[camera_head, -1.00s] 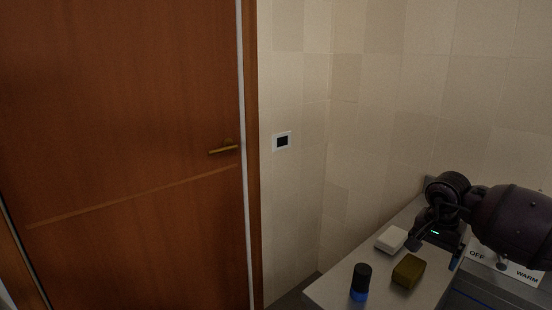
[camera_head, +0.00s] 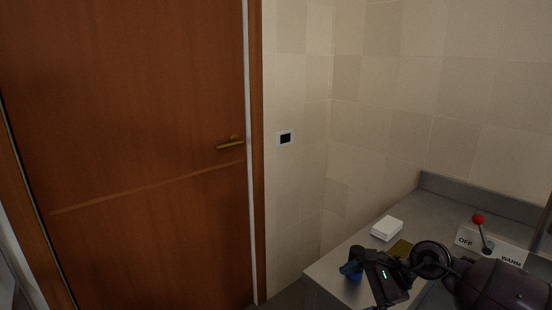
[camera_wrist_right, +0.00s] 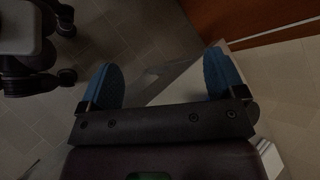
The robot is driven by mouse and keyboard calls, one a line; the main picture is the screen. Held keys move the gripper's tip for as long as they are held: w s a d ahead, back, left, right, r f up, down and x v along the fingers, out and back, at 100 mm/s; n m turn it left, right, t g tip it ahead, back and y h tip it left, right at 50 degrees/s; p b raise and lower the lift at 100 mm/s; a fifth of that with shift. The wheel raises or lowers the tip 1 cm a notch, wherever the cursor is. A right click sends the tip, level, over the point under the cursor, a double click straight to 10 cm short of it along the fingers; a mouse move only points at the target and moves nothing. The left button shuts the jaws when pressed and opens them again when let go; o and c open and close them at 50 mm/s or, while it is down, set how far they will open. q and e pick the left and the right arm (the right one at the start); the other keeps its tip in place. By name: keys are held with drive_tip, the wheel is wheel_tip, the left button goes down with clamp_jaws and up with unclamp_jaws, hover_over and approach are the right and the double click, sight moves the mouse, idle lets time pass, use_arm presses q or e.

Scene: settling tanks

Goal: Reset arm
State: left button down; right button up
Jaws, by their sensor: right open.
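My right gripper (camera_head: 362,283) is at the lower right of the head view, over the near end of the grey counter (camera_head: 335,268). In the right wrist view its two blue finger pads (camera_wrist_right: 163,82) stand wide apart, with nothing held between them. The counter corner and the floor show beyond the pads. In the head view a dark and blue shape shows beside the gripper; I cannot tell whether it is a finger or the dark-topped blue cylinder. My left gripper is not in view.
On the counter are a white block (camera_head: 387,229) and an olive block (camera_head: 401,248), partly hidden by my arm. A red-knobbed lever (camera_head: 478,220) stands at an OFF/WARM plate (camera_head: 466,239). A brown door (camera_head: 130,150) with a brass handle (camera_head: 230,144) is left.

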drive_tip(key=s+a+r+m+t+y, duration=0.3)
drive_tip(key=a+r+m+t+y, duration=0.25)
drive_tip(key=m+t, duration=0.6)
drive_tip(key=s+d+f+m+t+h, duration=0.1)
drive_tip(key=d+m+t+h, duration=0.35)
drive_tip(key=m, duration=0.85)
drive_tip(key=s+d+f+m+t+h, duration=0.1)
drive_tip(key=d+m+h, duration=0.55)
drive_tip(key=m, duration=0.55)
drive_tip(key=s+d+f+m+g+h, duration=0.6)
drive_tip(key=s+f+m+g+h, duration=0.15)
drive_tip(key=m, duration=0.55)
drive_tip(key=s+f+m+g+y, duration=0.1)
drive_tip(key=s+f+m+g, duration=0.3)
drive_tip(key=s, duration=0.5)
drive_tip(key=s+f+m+g+y, duration=0.1)
drive_tip(key=s+f+m+g, duration=0.35)
drive_tip(key=s, duration=0.45)
drive_tip(key=w+f+n+t+y, duration=0.1)
drive_tip(key=w+f+t, duration=0.6)
drive_tip(key=f, duration=0.3)
drive_tip(key=shift+a+t, duration=0.35)
drive_tip(key=shift+t, duration=0.25)
